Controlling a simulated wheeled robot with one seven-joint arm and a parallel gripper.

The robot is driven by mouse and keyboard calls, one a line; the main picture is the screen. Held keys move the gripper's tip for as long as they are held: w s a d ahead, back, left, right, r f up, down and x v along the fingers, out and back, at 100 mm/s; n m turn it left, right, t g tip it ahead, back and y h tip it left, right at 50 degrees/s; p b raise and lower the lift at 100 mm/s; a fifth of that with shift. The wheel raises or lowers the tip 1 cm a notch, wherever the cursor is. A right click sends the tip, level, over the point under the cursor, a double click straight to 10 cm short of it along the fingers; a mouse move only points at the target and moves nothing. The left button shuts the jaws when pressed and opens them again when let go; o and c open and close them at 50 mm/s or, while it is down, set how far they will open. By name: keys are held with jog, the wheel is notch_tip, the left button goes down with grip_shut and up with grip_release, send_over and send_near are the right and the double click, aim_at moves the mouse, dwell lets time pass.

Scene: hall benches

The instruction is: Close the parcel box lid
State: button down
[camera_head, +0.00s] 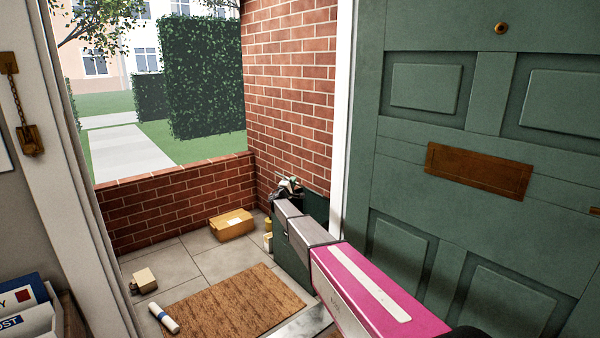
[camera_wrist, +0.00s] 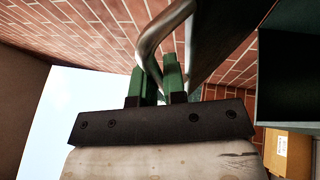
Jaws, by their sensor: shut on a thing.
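The dark green parcel box (camera_head: 289,258) stands against the brick wall beside the door, largely hidden behind my arm. Its lid (camera_wrist: 218,38) shows as a dark panel in the wrist view, with a curved metal handle (camera_wrist: 152,42). The lid looks raised, though its exact angle is hard to tell. My gripper (camera_wrist: 161,76) has its green fingers closed around the handle bar. In the head view my gripper (camera_head: 289,187) is small, at the far end of my arm above the box. A dark green hollow, apparently the box (camera_wrist: 285,100), shows at the right of the wrist view.
A cardboard parcel (camera_head: 232,224) lies by the low brick wall. A small carton (camera_head: 145,280) and a rolled paper (camera_head: 164,317) lie near the doormat (camera_head: 232,306). Small items (camera_head: 268,236) stand beside the box. The green door (camera_head: 480,150) fills the right side.

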jog(key=s+a+f+n+t, duration=0.1)
jog(key=a+f, duration=0.1)
jog(key=f, duration=0.7)
jog(key=s+a+f+t, duration=0.2)
jog(key=f, duration=0.7)
jog(key=shift+a+n, duration=0.15)
jog(key=shift+n, duration=0.25)
jog(key=c, duration=1.2)
grip_release()
jog(key=shift+f, duration=0.15)
jog(key=shift+s, duration=0.1)
